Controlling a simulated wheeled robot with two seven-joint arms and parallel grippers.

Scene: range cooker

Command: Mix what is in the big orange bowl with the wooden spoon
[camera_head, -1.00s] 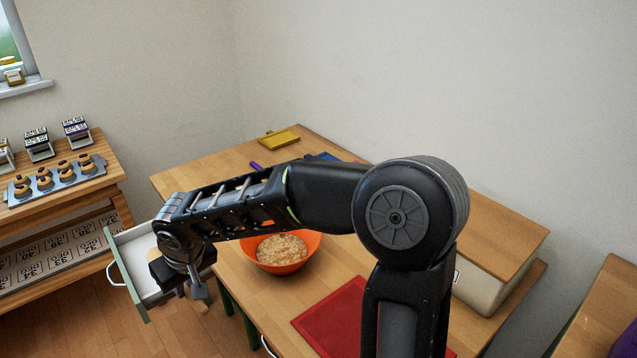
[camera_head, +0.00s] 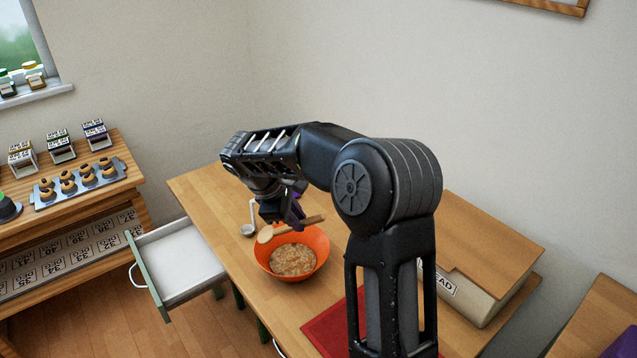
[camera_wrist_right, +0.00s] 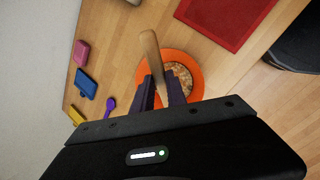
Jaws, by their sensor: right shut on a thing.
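The big orange bowl (camera_head: 318,248) stands on the wooden table with a pale, lumpy mixture (camera_head: 292,260) in it. My right gripper (camera_head: 293,218) is shut on the wooden spoon (camera_head: 265,235) and holds it above the bowl's far side. The spoon lies nearly level, its round end to the left and its handle to the right. In the right wrist view the spoon (camera_wrist_right: 152,55) sticks out from between the fingers (camera_wrist_right: 160,92), over the orange bowl (camera_wrist_right: 196,75). The fingers hide part of the spoon. My left gripper is not in view.
An open, empty-looking drawer (camera_head: 180,262) juts out at the table's left. A red board (camera_head: 335,325) lies in front, and a bread box (camera_head: 470,290) is at right.

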